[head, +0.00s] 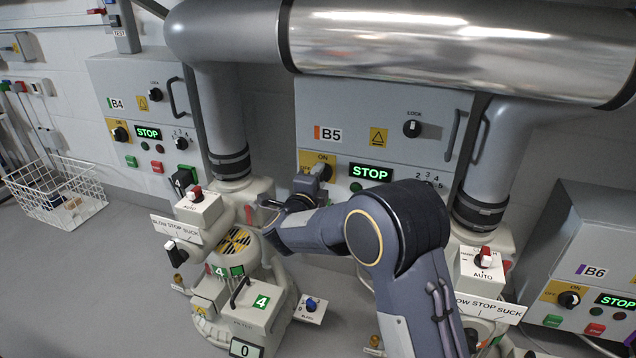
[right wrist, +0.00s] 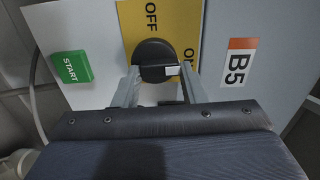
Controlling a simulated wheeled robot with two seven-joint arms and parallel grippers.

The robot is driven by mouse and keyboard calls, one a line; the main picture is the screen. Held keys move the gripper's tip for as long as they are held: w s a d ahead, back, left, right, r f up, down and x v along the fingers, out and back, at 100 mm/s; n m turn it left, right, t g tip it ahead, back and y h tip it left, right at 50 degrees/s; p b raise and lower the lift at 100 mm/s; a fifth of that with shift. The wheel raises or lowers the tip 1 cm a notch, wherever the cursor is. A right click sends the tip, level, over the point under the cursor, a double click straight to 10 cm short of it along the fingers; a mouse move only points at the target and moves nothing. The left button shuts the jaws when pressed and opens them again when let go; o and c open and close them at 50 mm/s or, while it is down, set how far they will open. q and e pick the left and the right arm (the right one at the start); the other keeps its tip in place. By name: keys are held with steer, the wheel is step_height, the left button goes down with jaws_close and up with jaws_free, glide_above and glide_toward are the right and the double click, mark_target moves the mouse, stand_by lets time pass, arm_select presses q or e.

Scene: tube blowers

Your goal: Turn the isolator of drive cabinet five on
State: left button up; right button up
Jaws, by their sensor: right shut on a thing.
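Drive cabinet five is the grey B5 cabinet (head: 375,105) at the back middle, with a lit green STOP display (head: 371,173). Its isolator is a round black knob (right wrist: 153,52) on a yellow plate (right wrist: 130,20) marked OFF and ON in the right wrist view. The knob's white mark lies at its right side in that view, towards the ON word. My right gripper (right wrist: 160,84) is shut on the knob, one finger on each side. In the head view my right gripper (head: 312,184) covers most of the isolator. My left gripper is not in view.
Cabinet B4 (head: 120,75) is at the left and cabinet B6 (head: 590,255) at the right. A thick metal duct (head: 450,45) crosses above B5. Blower units with knobs (head: 205,205) stand in front, on both sides of my arm. A wire basket (head: 60,200) is far left.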

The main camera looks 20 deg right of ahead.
steer(key=shift+m, duration=0.3)
steer(key=o, duration=1)
steer(key=p+v, duration=0.2)
steer(key=v, duration=0.5)
steer(key=shift+s+a, duration=0.2)
steer(key=shift+s, duration=0.15)
